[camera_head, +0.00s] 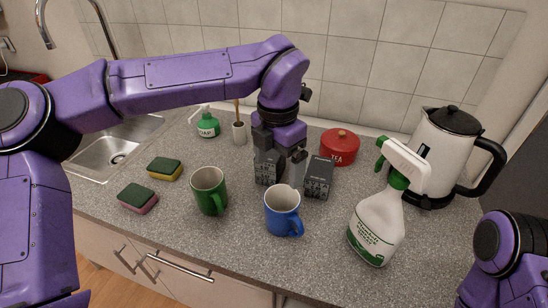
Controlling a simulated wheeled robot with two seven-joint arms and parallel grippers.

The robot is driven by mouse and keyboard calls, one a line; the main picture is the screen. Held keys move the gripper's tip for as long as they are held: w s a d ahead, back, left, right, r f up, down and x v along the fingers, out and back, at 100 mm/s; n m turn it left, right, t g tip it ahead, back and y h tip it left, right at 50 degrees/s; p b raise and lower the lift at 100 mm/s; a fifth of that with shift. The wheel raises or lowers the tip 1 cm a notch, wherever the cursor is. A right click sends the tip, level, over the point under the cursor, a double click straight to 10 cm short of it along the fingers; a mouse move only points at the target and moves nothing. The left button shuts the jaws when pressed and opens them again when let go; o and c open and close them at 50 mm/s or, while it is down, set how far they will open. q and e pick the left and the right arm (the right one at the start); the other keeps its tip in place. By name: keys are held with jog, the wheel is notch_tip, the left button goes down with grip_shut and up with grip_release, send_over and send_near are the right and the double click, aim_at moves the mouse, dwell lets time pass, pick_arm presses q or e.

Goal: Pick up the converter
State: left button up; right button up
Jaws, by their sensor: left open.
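Two small dark boxes with pale print stand on the grey counter. One dark box (268,168) is directly below my left gripper, and the other dark box (319,177) is just to its right. Either could be the converter; the print is too small to read. My left gripper (281,155) points down, open, with its fingers close around or in front of the left box. I cannot tell whether they touch it. The fingers hide part of that box's top. Of my right arm only a purple link shows at the lower right; its gripper is out of view.
A blue mug (281,212) and a green mug (209,190) stand in front of the boxes. A red tea tin (340,146) is behind, a spray bottle (376,225) and kettle (442,155) to the right. Two sponges (138,198) lie left, near the sink (115,150).

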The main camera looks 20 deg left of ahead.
aim_at(270, 152)
pick_arm(q)
jog(key=w+a+r+n+t, duration=0.1)
jog(key=w+n, duration=0.1)
jog(key=w, duration=0.1)
jog(key=w+a+n+t, duration=0.1)
jog(key=w+a+n, duration=0.1)
jog(key=w, duration=0.1)
jog(key=w+a+r+n+t, duration=0.1)
jog(key=w+a, duration=0.1)
jog(key=w, duration=0.1)
jog(key=shift+r+n, duration=0.35)
jog(key=shift+n, duration=0.05)
jog(key=p+x, duration=0.2)
jog(key=x, duration=0.7)
jog(key=shift+s+a, duration=0.15)
jog(key=shift+a, duration=0.05)
jog(key=shift+f, duration=0.3)
jog(key=shift+f, duration=0.25)
jog(key=c, duration=1.2)
jog(key=shift+c, duration=0.2)
